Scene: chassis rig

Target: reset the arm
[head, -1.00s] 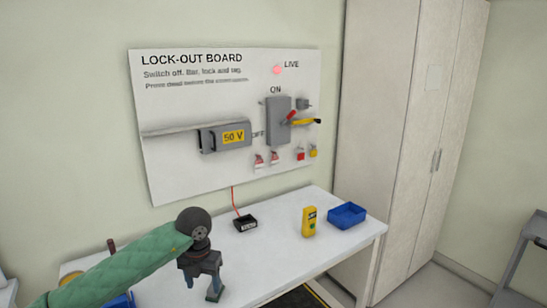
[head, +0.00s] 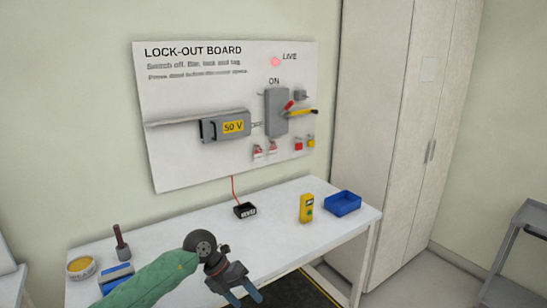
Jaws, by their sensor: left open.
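My left arm has a green sleeve and comes in from the lower left in the head view. Its left gripper (head: 246,299) is open and empty, pointing down and to the right at the front edge of the white table (head: 170,245). Nothing is between its fingers. My right gripper is not in view.
The lock-out board (head: 190,100) hangs behind the table, with its switch box (head: 276,112) and a lit red lamp (head: 276,62). On the table are a yellow meter (head: 306,208), a blue tray (head: 343,203), a small black box (head: 244,210) and a dark-handled tool (head: 121,243).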

